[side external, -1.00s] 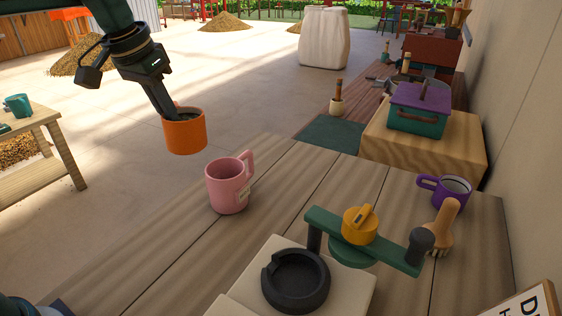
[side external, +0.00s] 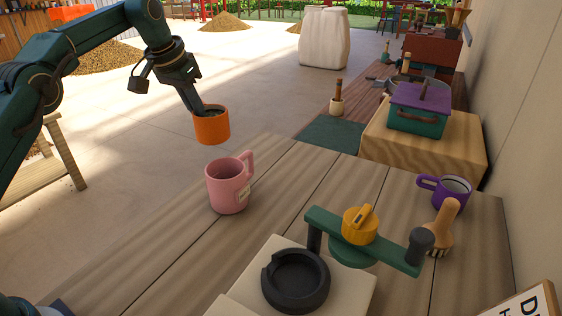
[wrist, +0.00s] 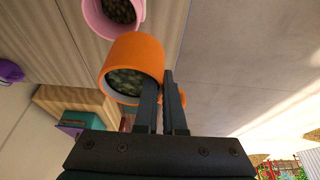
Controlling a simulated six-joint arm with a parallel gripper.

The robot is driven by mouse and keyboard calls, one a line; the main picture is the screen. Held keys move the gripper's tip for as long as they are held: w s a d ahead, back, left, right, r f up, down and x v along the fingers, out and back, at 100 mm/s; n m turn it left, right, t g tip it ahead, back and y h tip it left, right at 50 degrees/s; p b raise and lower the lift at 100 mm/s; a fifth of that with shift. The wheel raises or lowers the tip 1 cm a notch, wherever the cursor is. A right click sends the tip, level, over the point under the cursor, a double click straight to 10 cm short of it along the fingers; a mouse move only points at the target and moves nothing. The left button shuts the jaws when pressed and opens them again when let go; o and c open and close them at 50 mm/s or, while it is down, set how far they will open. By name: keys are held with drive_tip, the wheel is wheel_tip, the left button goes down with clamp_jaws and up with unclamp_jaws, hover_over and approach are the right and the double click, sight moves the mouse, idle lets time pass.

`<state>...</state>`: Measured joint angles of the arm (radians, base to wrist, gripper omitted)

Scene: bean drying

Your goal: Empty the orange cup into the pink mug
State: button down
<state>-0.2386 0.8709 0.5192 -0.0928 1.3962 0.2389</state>
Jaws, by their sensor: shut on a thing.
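The orange cup (side external: 211,127) is held upright in the air, above and behind the pink mug in the side view. In the wrist view the pink mug (wrist: 100,22) lies beyond the cup and holds brown beans.
A purple mug (side external: 449,191) and a wooden brush (side external: 442,232) are at the right. A purple-lidded green box (side external: 417,118) sits behind. The table left of the pink mug is clear.

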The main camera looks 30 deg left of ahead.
drive_tip(key=shift+f, duration=1.7)
drive_tip(key=shift+d+r+m+t+y, duration=0.15)
drive_tip(key=shift+r+m+t+y, duration=0.15)
drive_tip(key=shift+r+t+y, duration=0.6)
drive_tip(key=shift+f+g, duration=0.25)
drive_tip(key=shift+g, duration=0.05)
drive_tip(key=shift+s+r+t+y, duration=0.1)
drive_tip(key=shift+r+t+y, duration=0.25)
drive_tip(key=shift+y, duration=0.35)
drive_tip(key=shift+t+y, duration=0.3)
drive_tip(key=shift+t, duration=0.05)
